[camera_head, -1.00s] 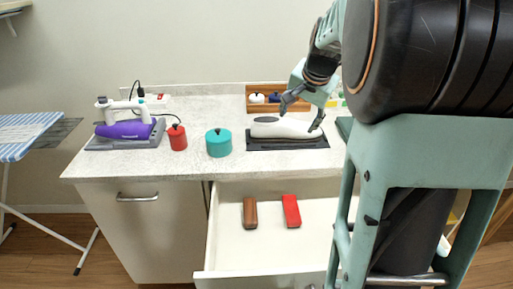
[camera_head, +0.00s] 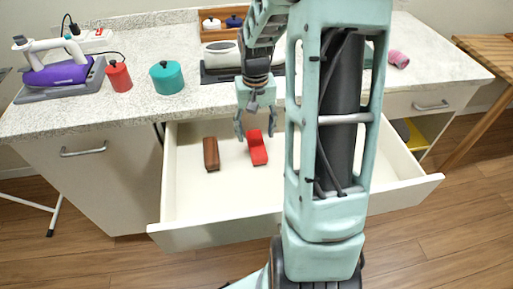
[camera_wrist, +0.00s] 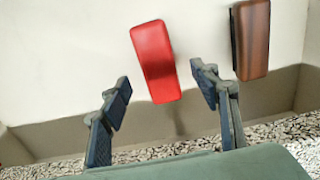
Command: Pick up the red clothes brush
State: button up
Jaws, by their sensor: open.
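The red clothes brush (camera_head: 257,148) lies in the open drawer, to the right of a brown brush (camera_head: 211,154). My gripper (camera_head: 256,136) is over the drawer, just behind and above the red brush in the head view. In the wrist view the red brush (camera_wrist: 153,61) lies ahead of and between the two open fingers (camera_wrist: 163,92), with nothing gripped. The brown brush (camera_wrist: 251,40) is to the right there, outside the right finger.
The white drawer (camera_head: 225,233) is pulled out below the speckled countertop (camera_head: 130,108). The drawer floor left of the brown brush is clear.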

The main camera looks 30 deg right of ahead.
aim_at(256, 143)
notch_tip(256, 143, down, 6)
jog(key=shift+d+r+b, duration=0.1)
jog(key=shift+r+b, duration=0.05)
jog(key=shift+b, duration=0.3)
jog(key=shift+c, duration=0.4)
jog(key=c, duration=1.3)
